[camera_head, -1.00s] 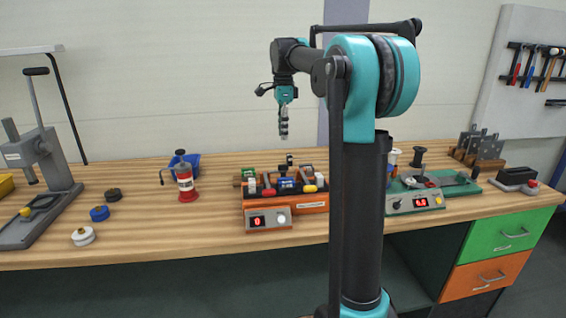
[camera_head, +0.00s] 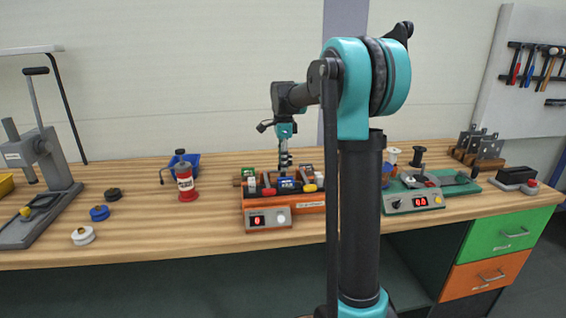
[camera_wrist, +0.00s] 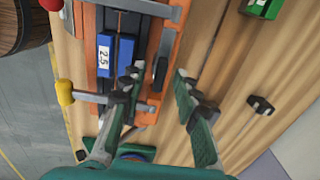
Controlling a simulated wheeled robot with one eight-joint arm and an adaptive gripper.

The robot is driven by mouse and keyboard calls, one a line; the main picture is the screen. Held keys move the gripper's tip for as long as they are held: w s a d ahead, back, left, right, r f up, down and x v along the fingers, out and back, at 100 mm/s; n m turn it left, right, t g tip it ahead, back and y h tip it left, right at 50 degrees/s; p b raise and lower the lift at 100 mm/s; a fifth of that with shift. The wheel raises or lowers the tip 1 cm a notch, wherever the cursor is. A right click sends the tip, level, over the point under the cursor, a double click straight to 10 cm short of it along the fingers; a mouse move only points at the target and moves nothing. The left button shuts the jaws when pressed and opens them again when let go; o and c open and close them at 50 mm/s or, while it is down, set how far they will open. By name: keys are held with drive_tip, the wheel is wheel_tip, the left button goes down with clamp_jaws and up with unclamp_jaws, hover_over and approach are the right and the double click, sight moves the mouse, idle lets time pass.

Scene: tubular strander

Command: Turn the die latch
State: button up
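The orange strander unit (camera_head: 310,207) sits on the bench, with a red display and a pale button on its front. In the wrist view it carries a blue block marked 2.5 (camera_wrist: 105,58), a grey lever with a yellow knob (camera_wrist: 64,92), and a red knob (camera_wrist: 51,4) at the top edge. Which part is the die latch I cannot tell for sure. My gripper (camera_head: 285,168) is above the unit's back part. In the wrist view my gripper (camera_wrist: 160,85) is open, its fingers apart over the orange rail and dark fittings, seemingly holding nothing.
A green unit (camera_head: 440,203) with a display stands to the right, beyond my arm. Bench space between is clear.

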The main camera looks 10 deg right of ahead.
drive_tip(key=shift+c, duration=0.2)
clamp_jaws()
drive_tip(key=shift+n, duration=0.4)
drive_tip(key=n, duration=0.3)
drive_tip(key=shift+n, duration=0.3)
drive_tip(key=n, duration=0.4)
drive_tip(key=shift+n, duration=0.3)
drive_tip(key=n, duration=0.8)
drive_tip(key=shift+n, duration=0.6)
